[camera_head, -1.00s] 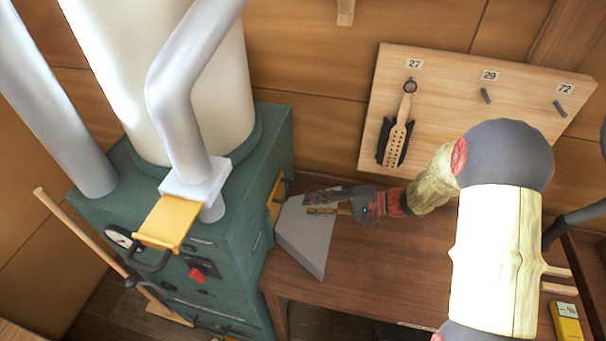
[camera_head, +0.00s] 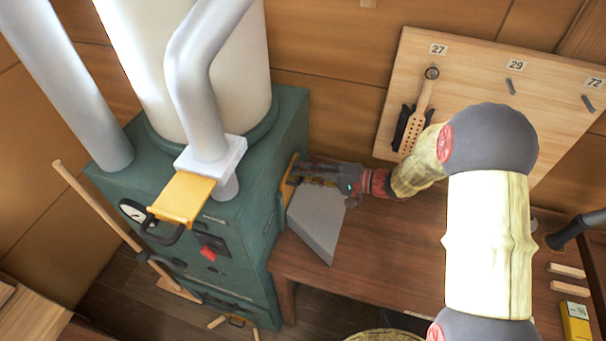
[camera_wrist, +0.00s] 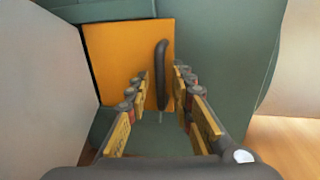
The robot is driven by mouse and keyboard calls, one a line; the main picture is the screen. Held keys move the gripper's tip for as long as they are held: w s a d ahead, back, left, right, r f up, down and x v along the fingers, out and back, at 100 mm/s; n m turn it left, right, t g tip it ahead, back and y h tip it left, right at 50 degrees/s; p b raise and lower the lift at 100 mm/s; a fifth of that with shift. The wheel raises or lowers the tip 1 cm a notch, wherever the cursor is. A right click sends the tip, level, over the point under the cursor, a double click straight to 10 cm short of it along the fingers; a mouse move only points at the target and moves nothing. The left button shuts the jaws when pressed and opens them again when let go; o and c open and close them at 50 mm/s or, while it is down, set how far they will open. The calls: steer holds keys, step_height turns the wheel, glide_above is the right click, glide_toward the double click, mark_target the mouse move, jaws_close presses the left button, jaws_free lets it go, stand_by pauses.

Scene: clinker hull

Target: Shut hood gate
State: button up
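The hood gate (camera_head: 287,180) is an orange plate on the right side of the green cabinet, beside the grey hood (camera_head: 317,217). In the wrist view the orange plate (camera_wrist: 118,62) faces me, with an upright dark handle (camera_wrist: 162,72) near its right edge. My gripper (camera_head: 298,176) reaches left over the hood to the plate. In the wrist view its fingers (camera_wrist: 161,75) are open, one on each side of the handle, with visible gaps. The plate's lower part is partly hidden by the fingers.
The green cabinet (camera_head: 245,230) carries a second orange gate (camera_head: 184,198) under a bent grey pipe (camera_head: 195,85). A pegboard (camera_head: 460,90) with a hung brush-like tool (camera_head: 415,115) stands behind my arm. The wooden bench (camera_head: 385,240) is clear in front of the hood.

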steer(key=shift+c, duration=1.4)
jaws_close()
